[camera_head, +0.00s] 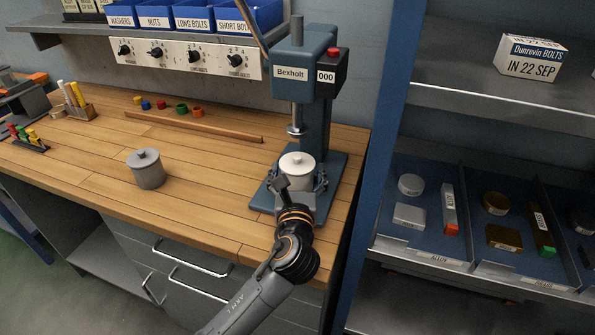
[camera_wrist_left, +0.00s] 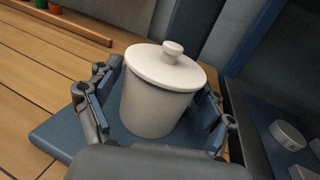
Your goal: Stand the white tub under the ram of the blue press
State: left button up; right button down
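The white tub (camera_head: 297,173), with a knobbed lid, stands upright on the base plate of the blue press (camera_head: 340,176). In the head view it is directly below the ram (camera_head: 297,128), with a gap between ram and lid. My left gripper (camera_head: 302,186) reaches in from the front, with one finger on each side of the tub. In the left wrist view the tub (camera_wrist_left: 157,98) sits between the blue finger pads, with narrow gaps beside it, so the gripper looks open around it. My right gripper is not in view.
A grey lidded tub (camera_head: 147,170) stands on the wooden bench (camera_head: 210,165) to the left. A wooden strip (camera_head: 195,126) and several coloured caps lie behind it. A blue upright (camera_head: 378,150) and shelves with metal pieces are right of the press. The bench's middle is clear.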

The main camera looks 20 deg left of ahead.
pick_arm(q)
jog(key=shift+r, duration=0.15)
jog(key=v, duration=1.2)
jog(key=shift+r, duration=0.1)
